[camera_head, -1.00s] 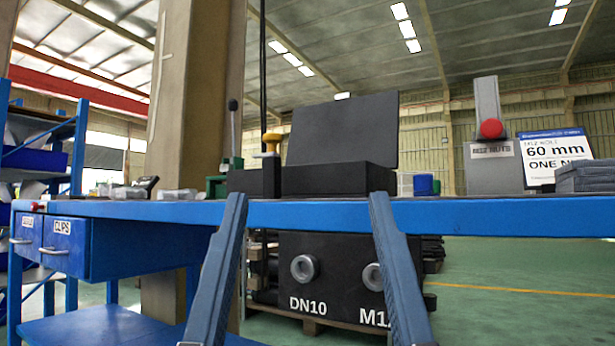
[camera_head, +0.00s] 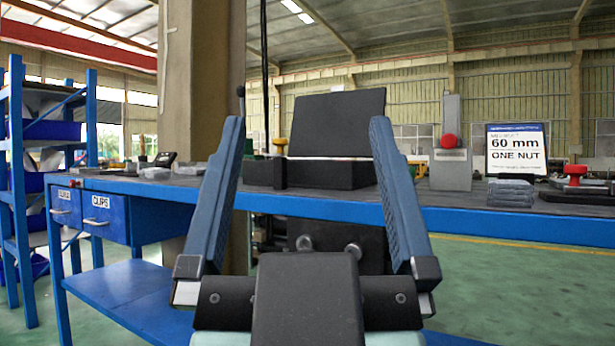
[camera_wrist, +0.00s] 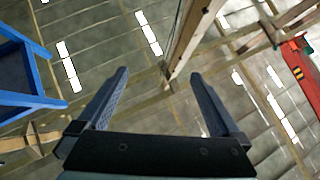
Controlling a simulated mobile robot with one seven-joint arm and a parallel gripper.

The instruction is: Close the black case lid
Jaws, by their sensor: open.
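The black case (camera_head: 345,175) stands on the blue workbench in the head view. Its lid (camera_head: 338,124) is raised, tilted back a little from upright. My gripper (camera_head: 307,135) is in front of the bench with its two blue-grey fingers spread wide and nothing between them. In the picture the fingers stand on either side of the case, with the case farther away. In the wrist view my gripper (camera_wrist: 158,75) points up toward the roof, and the case is not in that view.
The blue workbench (camera_head: 480,222) spans the view, with drawers at left. A dark block (camera_head: 265,172) stands left of the case. At right are a grey stand with a red knob (camera_head: 450,150), a "60 mm" sign (camera_head: 516,148) and grey slabs (camera_head: 511,193). A pillar (camera_head: 200,90) rises behind.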

